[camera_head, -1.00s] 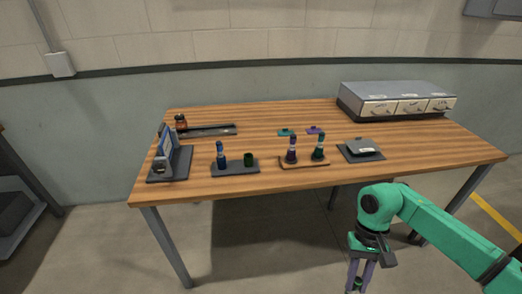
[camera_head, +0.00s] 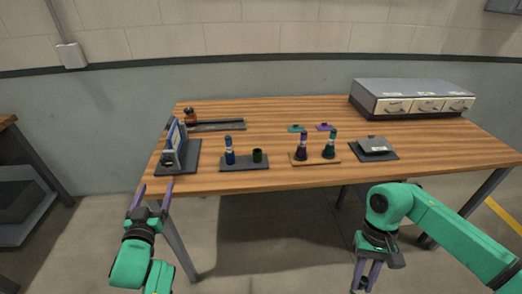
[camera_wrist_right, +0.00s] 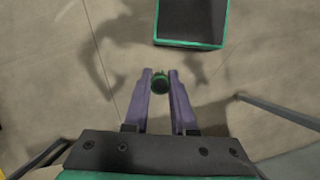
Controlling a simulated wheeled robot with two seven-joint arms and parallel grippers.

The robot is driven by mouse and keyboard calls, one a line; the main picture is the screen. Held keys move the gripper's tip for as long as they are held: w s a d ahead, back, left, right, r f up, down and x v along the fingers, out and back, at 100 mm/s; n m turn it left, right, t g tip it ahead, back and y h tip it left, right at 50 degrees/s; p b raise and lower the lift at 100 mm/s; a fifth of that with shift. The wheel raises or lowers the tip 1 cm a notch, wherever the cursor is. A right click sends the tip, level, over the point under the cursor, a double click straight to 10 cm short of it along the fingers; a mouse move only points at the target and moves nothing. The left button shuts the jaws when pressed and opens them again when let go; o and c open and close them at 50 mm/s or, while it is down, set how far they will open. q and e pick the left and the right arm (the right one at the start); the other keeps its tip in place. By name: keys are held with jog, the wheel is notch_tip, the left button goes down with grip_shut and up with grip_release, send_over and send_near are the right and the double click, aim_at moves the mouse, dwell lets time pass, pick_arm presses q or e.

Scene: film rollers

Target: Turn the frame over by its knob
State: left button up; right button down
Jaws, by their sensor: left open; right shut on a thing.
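The frame (camera_head: 178,137) is a blue-and-white panel standing upright in a holder on a dark base plate (camera_head: 185,151) at the table's left front. A rounded part at its near end (camera_head: 168,157) looks like the knob, but it is too small to be sure. My left gripper (camera_head: 154,189) is open and empty, fingers pointing up toward the table's front left corner, short of the frame and apart from it. My right gripper (camera_head: 367,284) hangs low in front of the table. In the right wrist view it is shut on a small dark green round thing (camera_wrist_right: 160,82).
Along the table (camera_head: 285,180) stand a rack with a blue bottle (camera_head: 229,151) and a green cup (camera_head: 257,156), a tray with two bottles (camera_head: 301,147), and a grey pad (camera_head: 374,146). A drawer unit (camera_head: 413,92) is at the back right. The table's middle is mostly clear.

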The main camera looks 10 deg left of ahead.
aim_at(166, 162)
pick_arm(q)
jog(key=x, duration=1.1)
jog(key=shift+w+a, duration=0.1)
jog(key=shift+w, duration=0.25)
pick_arm(e)
jog(key=shift+r, duration=0.2)
pick_arm(q)
jog(key=shift+c, duration=0.3)
grip_shut()
